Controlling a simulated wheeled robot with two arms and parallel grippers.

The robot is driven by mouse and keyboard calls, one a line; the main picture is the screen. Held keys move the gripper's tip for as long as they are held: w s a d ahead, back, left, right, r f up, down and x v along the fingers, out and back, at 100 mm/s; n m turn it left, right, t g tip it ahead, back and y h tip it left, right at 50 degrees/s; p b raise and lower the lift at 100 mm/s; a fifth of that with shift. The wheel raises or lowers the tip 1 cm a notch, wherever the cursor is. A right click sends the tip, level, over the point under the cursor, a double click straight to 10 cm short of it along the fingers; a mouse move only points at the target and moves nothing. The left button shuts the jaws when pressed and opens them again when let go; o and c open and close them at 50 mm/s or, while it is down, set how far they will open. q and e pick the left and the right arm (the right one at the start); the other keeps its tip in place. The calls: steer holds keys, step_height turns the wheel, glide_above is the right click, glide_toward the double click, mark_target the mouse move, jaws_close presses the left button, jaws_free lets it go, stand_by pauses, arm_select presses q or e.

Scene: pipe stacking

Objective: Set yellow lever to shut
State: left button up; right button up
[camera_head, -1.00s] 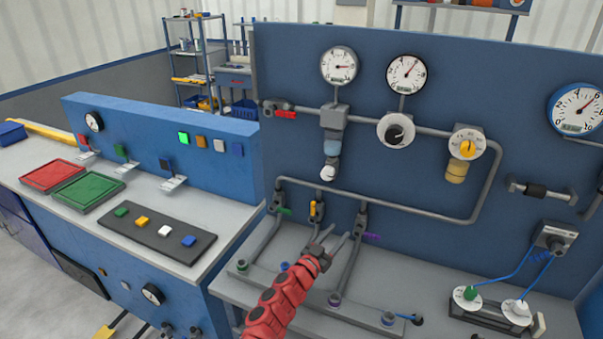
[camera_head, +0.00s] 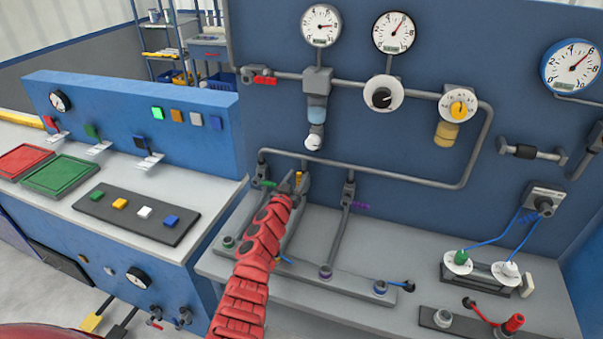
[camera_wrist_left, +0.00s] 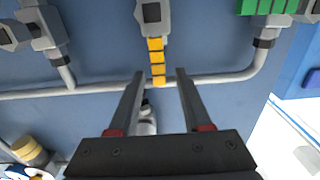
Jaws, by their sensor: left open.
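The yellow lever (camera_head: 298,176) sits on the middle valve of the lower pipe on the blue panel. In the left wrist view the ribbed yellow lever (camera_wrist_left: 156,60) extends from a grey valve body (camera_wrist_left: 153,17), its free end between my fingertips. My left gripper (camera_head: 291,187) is at this valve and partly hides it in the head view. In the left wrist view the left gripper (camera_wrist_left: 160,74) is open, a finger on each side of the lever's end with gaps showing. I cannot tell the exact depth between them. My right gripper is not in view.
A green lever (camera_head: 267,184) is on the valve to the left and a purple lever (camera_head: 360,206) on the valve to the right. The lower pipe (camera_head: 400,178) runs behind the fingers. Floor-level pipes end in a grey manifold (camera_head: 345,283) on the bench.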

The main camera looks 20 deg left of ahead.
mark_target(298, 177)
arm_select(q)
steer(key=w+b, duration=0.3)
steer(key=shift+w+f, duration=0.3)
steer(key=shift+w, duration=0.1)
steer(key=shift+w+d+r, duration=0.1)
steer(key=shift+w+r, duration=0.15)
steer(key=shift+w, duration=0.15)
jaws_close()
stand_by(1.0)
